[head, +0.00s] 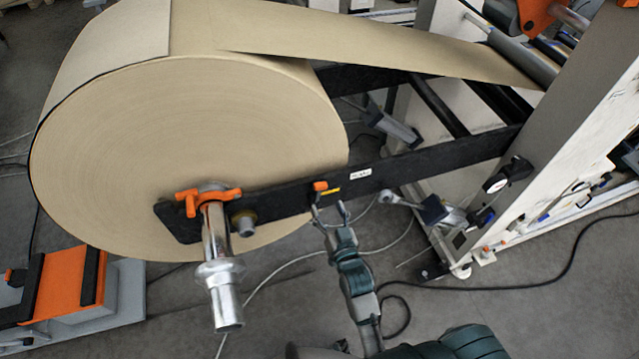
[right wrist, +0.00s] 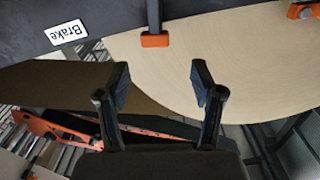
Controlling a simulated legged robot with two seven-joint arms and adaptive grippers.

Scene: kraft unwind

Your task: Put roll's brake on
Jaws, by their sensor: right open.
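The large kraft paper roll (head: 190,150) hangs on a steel shaft (head: 220,270) beside a black support arm (head: 270,200). The brake handle, an orange-tipped lever (head: 320,186), sits on that arm near a white label (head: 360,174). In the right wrist view the label (right wrist: 68,31) reads "Brake", and the orange tip (right wrist: 155,40) hangs from a dark stem. My right gripper (head: 328,208) is open and empty, just below the lever in the head view. In the wrist view its fingertips (right wrist: 159,74) are spread either side of the tip's line, apart from it. My left gripper is not in view.
An orange clamp (head: 208,197) holds the shaft end. An orange and grey unit (head: 65,285) stands lower left. Cables lie on the grey floor.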

